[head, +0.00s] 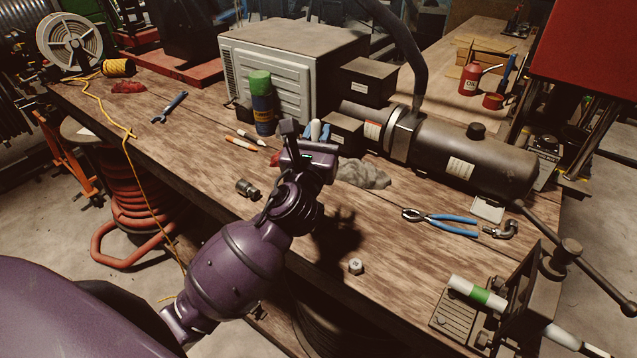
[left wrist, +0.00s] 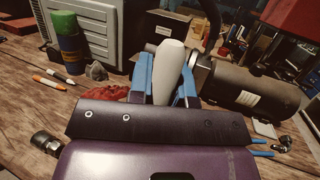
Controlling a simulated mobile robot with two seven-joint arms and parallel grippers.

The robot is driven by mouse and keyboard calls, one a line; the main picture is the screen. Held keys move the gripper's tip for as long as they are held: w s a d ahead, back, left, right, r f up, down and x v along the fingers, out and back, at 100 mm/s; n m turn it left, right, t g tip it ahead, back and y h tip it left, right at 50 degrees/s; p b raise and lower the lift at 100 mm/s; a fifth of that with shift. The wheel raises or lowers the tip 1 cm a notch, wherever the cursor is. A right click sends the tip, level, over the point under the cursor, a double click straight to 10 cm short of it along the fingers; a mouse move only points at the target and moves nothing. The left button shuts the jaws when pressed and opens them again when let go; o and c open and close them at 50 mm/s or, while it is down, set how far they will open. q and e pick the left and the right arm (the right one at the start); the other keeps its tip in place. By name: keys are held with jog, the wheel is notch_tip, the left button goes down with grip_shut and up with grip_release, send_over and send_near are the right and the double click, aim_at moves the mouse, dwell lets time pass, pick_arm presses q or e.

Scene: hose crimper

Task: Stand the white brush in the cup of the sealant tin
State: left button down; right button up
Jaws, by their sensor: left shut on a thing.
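My left gripper (head: 316,131) reaches over the middle of the bench. Its blue fingers, clear in the left wrist view (left wrist: 168,78), are shut on a white, rounded, upright piece (left wrist: 172,66), which I take for the white brush. Its lower part is hidden behind the gripper body, and I see no bristles. A blue can with a green top (head: 261,103) stands behind and left of the gripper, apart from it. A small red tin (head: 493,101) stands far back on the right. I cannot tell which is the sealant tin, and no cup is clear. My right gripper is not in view.
A grey box-shaped machine (head: 293,65) and a dark cylinder (head: 470,153) line the back. Grey rag (head: 362,174), blue-handled pliers (head: 440,217) and a dark fitting (head: 248,188) lie on the bench. A white-green tube (head: 477,291) is at lower right. The front-centre wood is mostly clear.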

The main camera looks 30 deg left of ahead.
pick_arm(q)
notch_tip(320, 180, down, 10)
jog(key=b, duration=0.3)
jog(key=shift+f+b, duration=0.15)
jog(key=shift+b, duration=0.2)
jog(key=shift+f, duration=0.15)
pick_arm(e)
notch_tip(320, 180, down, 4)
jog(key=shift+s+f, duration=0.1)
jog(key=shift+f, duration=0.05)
